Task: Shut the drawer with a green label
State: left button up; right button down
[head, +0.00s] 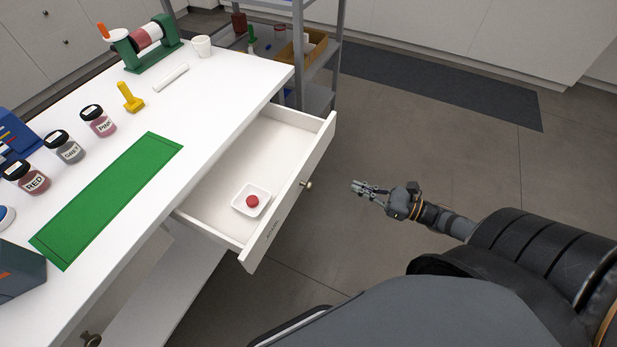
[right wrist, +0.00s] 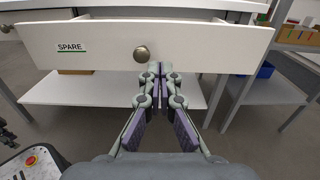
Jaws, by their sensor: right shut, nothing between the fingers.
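A white drawer (head: 318,150) stands pulled out from under the white table, at the middle of the head view. Its front (right wrist: 215,48) fills the upper part of the right wrist view. It has a round metal knob (right wrist: 141,54), also seen in the head view (head: 306,184), and a label (right wrist: 71,47) reading SPARE with a green edge. My right gripper (head: 357,187) is shut and empty, in front of the drawer and apart from the knob. My left gripper is not in view.
The table top (head: 225,85) holds a green mat (head: 110,195), several jars, a yellow tool (head: 130,98), a white cup (head: 201,46) and a green-framed roller (head: 150,45). A grey shelf rack (head: 335,50) stands behind the drawer. The floor around my right gripper is clear.

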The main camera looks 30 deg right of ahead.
jog(key=b, duration=0.4)
send_near(306, 167)
jog(key=b+x, duration=0.2)
jog(key=x, duration=0.4)
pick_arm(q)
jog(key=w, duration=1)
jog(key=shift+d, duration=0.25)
pick_arm(e)
jog(key=shift+w+a, duration=0.25)
jog(key=shift+w, duration=0.1)
